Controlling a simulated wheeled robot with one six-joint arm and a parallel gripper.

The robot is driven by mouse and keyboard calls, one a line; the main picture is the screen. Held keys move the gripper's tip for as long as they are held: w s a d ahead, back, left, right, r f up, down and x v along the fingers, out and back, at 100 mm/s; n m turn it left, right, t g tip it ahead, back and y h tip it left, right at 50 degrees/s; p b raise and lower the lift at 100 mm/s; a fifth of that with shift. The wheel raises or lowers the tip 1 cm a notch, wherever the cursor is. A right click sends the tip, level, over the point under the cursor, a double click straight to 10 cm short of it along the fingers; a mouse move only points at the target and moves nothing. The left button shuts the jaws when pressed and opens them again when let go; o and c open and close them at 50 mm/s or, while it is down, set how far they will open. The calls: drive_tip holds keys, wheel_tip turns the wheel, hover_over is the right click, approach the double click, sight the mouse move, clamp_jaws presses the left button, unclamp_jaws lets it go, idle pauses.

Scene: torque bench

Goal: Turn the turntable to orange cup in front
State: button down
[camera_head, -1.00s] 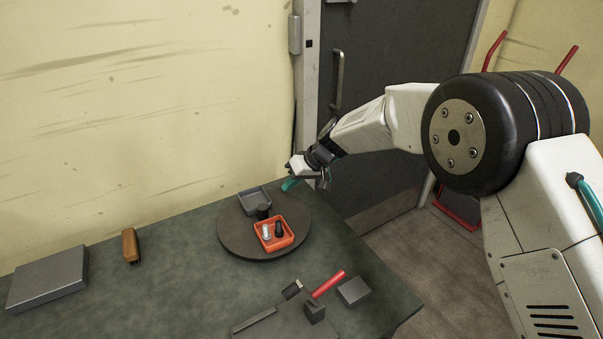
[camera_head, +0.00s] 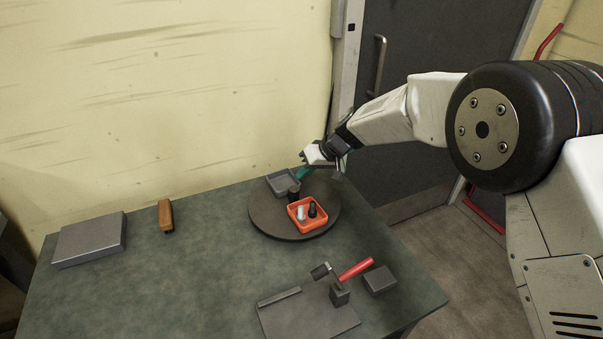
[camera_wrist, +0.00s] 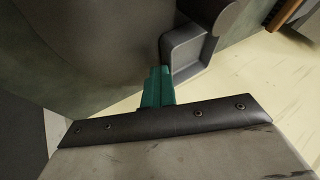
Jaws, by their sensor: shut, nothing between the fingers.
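The round dark turntable (camera_head: 265,217) stands on the bench near its back edge. An orange square cup (camera_head: 291,220) sits on its front right part and holds a light piece and a dark piece. A grey square cup (camera_head: 280,183) sits at the back, with a black knob (camera_head: 294,192) between the two. My gripper (camera_head: 304,173) has teal fingertips and is shut and empty at the turntable's back edge, right beside the grey cup. In the wrist view the teal fingers (camera_wrist: 158,88) point at the grey cup (camera_wrist: 187,50); whether they touch it, I cannot tell.
A grey box (camera_head: 90,240) and a brown block (camera_head: 166,216) lie on the left of the bench (camera_head: 200,275). In front are a flat dark plate (camera_head: 310,315), a red-handled tool (camera_head: 356,269) and a dark block (camera_head: 379,280). The wall is close behind the turntable.

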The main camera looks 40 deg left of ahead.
drive_tip(key=shift+w+d, duration=0.2)
drive_tip(key=shift+w, duration=0.1)
drive_tip(key=w+d, duration=0.1)
drive_tip(key=w, duration=0.1)
drive_tip(key=w+d+r, duration=0.1)
drive_tip(key=w, duration=0.1)
drive_tip(key=shift+d+r, duration=0.1)
drive_tip(key=shift+d, duration=0.05)
drive_tip(key=v, duration=1)
drive_tip(key=n, duration=0.1)
approach(329, 211)
drive_tip(key=w+d+r, duration=0.1)
drive_tip(key=w+r, duration=0.2)
drive_tip(key=w, duration=0.1)
drive_tip(key=shift+g, duration=0.3)
drive_tip(key=x, duration=0.9)
drive_tip(key=shift+s+d+f, duration=0.1)
drive_tip(key=shift+f, duration=0.15)
drive_tip(key=shift+s+a+r, duration=0.1)
drive_tip(key=shift+s+a, duration=0.15)
drive_tip(key=shift+s, duration=0.3)
drive_tip(key=shift+s+a, duration=0.3)
drive_tip(key=shift+s, duration=0.3)
drive_tip(key=shift+s+a, duration=0.35)
drive_tip(key=shift+s, duration=0.3)
